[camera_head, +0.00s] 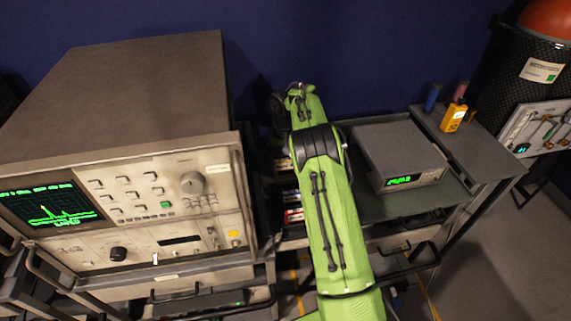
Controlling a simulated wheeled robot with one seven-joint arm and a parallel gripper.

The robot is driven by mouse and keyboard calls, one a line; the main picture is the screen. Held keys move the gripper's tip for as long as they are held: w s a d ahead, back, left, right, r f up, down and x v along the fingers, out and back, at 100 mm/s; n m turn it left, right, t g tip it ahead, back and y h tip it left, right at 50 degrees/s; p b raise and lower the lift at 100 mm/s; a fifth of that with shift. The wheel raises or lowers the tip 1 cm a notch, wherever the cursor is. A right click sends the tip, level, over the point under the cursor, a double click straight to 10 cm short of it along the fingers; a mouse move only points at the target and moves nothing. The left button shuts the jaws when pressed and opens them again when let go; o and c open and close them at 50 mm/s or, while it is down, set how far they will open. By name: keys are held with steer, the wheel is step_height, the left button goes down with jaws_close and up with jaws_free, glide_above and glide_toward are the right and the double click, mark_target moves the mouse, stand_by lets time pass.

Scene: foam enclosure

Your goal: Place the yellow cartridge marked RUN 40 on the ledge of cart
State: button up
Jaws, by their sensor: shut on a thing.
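My green arm reaches up from the bottom centre across the view, and its far end (303,98) bends down behind the dark joint. My gripper and whatever is in it are hidden behind the arm. I cannot make out a yellow cartridge marked RUN 40. Small items with red and white faces (293,216) sit in the gap just left of the arm, partly covered by it; their markings are too small to read. A grey metal cart (392,207) stands right of the arm, with a raised side ledge (487,157) at its right.
A large instrument (150,90) with a green trace screen fills the left. A grey box (400,148) with a green display stands on the cart. A yellow handheld device (454,117) and a blue cylinder (432,97) stand on the ledge. A dark bin (530,50) is at the far right.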

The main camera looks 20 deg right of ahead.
steer(key=o, duration=1)
steer(key=shift+f, duration=0.25)
steer(key=shift+c, duration=0.2)
step_height(320, 180, up, 12)
steer(key=r+p, duration=0.1)
steer(key=p, duration=0.4)
step_height(320, 180, up, 9)
steer(key=t, duration=0.1)
glide_above(285, 160)
steer(key=s+a, duration=0.4)
steer(key=s+a+r+n+t, duration=0.1)
steer(key=s+a+r, duration=0.25)
steer(key=s, duration=0.25)
steer(key=s+a+r+t, duration=0.1)
steer(key=s+a+r, duration=0.1)
steer(key=s+r, duration=0.4)
steer(key=s+f+t, duration=0.1)
steer(key=s+f, duration=0.2)
steer(key=s, duration=0.7)
steer(key=s+a+f+n+t, duration=0.1)
steer(key=s+f, duration=0.2)
steer(key=s, duration=0.7)
steer(key=shift+s+a+f+t, duration=0.15)
steer(key=shift+s+f+t, duration=0.15)
steer(key=shift+s+f, duration=0.1)
